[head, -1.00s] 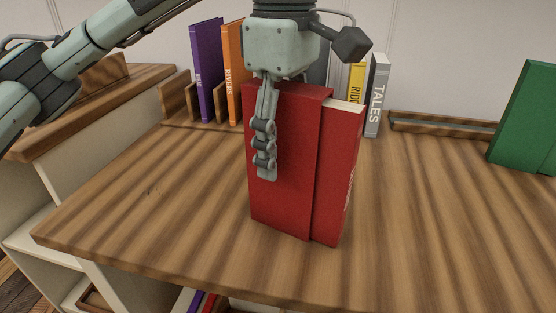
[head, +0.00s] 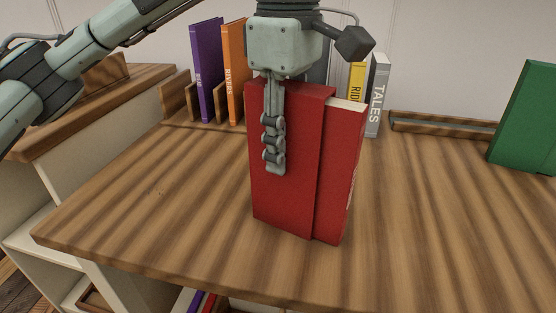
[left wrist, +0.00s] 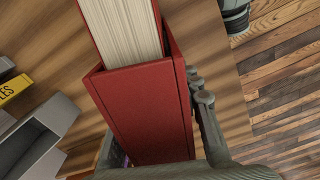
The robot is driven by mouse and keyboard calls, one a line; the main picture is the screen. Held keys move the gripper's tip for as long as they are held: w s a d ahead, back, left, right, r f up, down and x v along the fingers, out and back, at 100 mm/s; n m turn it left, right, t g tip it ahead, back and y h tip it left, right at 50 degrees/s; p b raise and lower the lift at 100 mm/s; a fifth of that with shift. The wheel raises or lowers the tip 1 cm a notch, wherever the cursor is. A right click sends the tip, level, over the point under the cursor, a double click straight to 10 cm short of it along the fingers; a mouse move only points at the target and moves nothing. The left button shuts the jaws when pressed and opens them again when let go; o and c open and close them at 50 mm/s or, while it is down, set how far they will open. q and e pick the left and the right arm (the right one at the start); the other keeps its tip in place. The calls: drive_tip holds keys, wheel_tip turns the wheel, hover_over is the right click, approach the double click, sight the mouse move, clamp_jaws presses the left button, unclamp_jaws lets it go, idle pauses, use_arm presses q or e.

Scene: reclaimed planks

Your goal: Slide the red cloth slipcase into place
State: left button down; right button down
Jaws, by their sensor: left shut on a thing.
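The red cloth slipcase (head: 300,195) stands upright on the plank tabletop in the head view. A red book (head: 340,180) with pale pages sits partly inside it and sticks out on the right. My left gripper (head: 277,160) comes down from above and is shut on the slipcase, one finger along its near face. The far finger is hidden there. In the left wrist view, the slipcase (left wrist: 150,105) lies between the fingers, and the book's page block (left wrist: 122,30) projects from its open side. My right gripper is not in view.
Behind stand a purple book (head: 206,70), an orange book (head: 233,75), a yellow book (head: 357,75) and a grey TALES book (head: 377,95). An empty wooden tray (head: 440,125) lies back right, near a green book (head: 528,115). The tabletop (head: 430,220) is clear at the right.

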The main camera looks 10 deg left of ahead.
use_arm(q)
drive_tip(key=w+d, duration=1.3)
drive_tip(key=d, duration=0.1)
drive_tip(key=shift+w, duration=0.4)
idle(1.3)
drive_tip(key=c, duration=0.7)
unclamp_jaws()
drive_tip(key=shift+c, duration=0.2)
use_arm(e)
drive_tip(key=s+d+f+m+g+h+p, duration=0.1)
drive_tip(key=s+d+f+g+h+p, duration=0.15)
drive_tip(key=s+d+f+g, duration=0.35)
use_arm(q)
wheel_tip(320, 180, up, 7)
drive_tip(key=p, duration=0.4)
drive_tip(key=o, duration=0.6)
drive_tip(key=shift+c, duration=0.2)
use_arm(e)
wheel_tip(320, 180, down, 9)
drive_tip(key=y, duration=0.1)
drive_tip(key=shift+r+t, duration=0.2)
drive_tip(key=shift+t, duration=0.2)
